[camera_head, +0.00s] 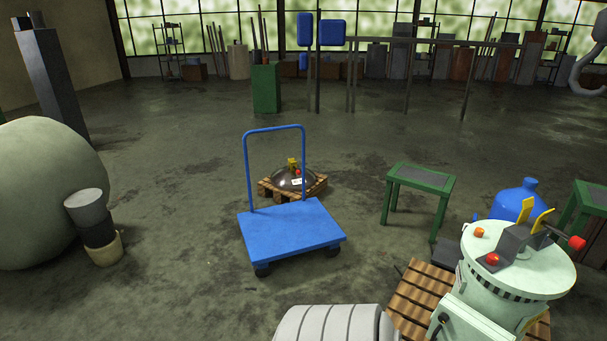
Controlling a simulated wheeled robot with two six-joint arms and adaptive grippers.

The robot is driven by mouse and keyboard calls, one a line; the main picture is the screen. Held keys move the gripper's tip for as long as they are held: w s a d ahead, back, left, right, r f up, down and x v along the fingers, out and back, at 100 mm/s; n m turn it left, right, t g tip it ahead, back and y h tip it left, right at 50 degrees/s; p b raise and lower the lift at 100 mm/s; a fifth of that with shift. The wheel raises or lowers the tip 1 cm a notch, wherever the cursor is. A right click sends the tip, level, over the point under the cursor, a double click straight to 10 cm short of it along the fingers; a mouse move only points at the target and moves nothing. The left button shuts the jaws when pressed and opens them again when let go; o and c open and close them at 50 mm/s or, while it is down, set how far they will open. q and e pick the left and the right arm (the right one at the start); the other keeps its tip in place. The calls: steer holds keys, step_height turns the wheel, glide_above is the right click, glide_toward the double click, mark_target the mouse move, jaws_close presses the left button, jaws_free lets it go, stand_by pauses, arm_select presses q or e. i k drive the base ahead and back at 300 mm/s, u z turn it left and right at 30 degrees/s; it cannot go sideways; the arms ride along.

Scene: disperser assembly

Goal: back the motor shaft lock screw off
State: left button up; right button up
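A pale green round machine (513,265) stands at the lower right on a wooden pallet. On its lid sits a dark grey block (517,240) with two yellow upright pieces. A red-tipped part (576,243) sticks out to the right of the lid. A red knob (492,259) and an orange knob (479,232) are also on top. I cannot tell which part, if any of these, is the motor shaft lock screw. Neither of my grippers shows in the head view.
A blue cart (290,229) stands mid-floor, in front of a pallet (311,191) bearing a dark dome (286,179). A green stool (421,180) and a blue bottle (514,204) are near the machine. A large sphere (40,190) fills the left. Open floor lies between.

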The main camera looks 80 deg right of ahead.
mark_target(479, 233)
steer(key=z, duration=4.25)
steer(key=i, duration=1.65)
